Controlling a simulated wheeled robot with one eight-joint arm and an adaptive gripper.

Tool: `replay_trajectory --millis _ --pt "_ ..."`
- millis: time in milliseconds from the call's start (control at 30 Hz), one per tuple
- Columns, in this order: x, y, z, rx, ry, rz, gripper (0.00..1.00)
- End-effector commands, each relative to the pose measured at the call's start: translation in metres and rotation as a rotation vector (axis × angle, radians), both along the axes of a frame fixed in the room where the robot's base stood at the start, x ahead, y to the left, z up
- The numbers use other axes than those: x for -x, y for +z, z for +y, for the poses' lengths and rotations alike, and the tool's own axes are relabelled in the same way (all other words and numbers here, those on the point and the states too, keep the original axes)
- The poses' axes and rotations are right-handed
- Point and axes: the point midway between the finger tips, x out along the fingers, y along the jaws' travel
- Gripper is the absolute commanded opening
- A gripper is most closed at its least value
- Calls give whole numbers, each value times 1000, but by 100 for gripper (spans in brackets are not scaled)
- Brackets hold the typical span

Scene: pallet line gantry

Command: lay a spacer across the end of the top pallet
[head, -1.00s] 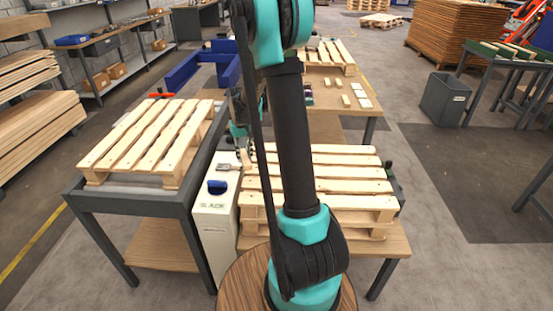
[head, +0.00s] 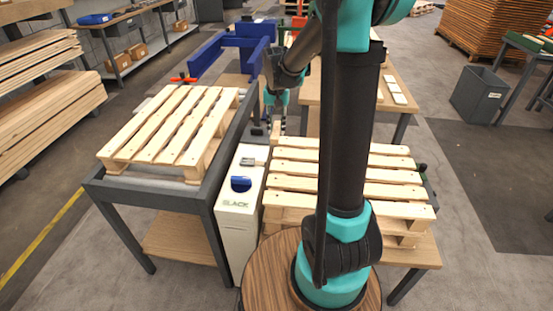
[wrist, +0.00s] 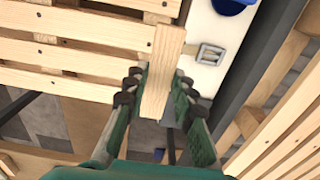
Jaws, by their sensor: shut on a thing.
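My gripper (wrist: 156,92) is shut on a pale wooden spacer (wrist: 163,65), a short flat strip that sticks out past the fingertips. In the wrist view the spacer's far end overlaps the corner of the top pallet (wrist: 75,56); I cannot tell whether it touches. In the head view my gripper (head: 277,108) is at the far left corner of the stacked pallets, with the spacer (head: 277,130) showing small below it. The top pallet (head: 300,184) lies flat on its stack, its middle partly hidden by my arm.
A white cabinet (head: 238,215) with a blue part on top stands left of the stack. Another pallet (head: 170,128) lies on a dark-framed table further left. A wooden bench (head: 395,112) with small pieces is behind. A grey bin (head: 480,95) stands at right.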

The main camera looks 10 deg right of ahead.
Motion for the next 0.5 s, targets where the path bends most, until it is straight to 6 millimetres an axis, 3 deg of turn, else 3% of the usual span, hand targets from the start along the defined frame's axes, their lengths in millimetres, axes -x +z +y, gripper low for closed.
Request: replay_trajectory --millis 300,500 --pt "-1 -77 0 0 0 0 0" --pt "0 -101 0 0 1 0 0"
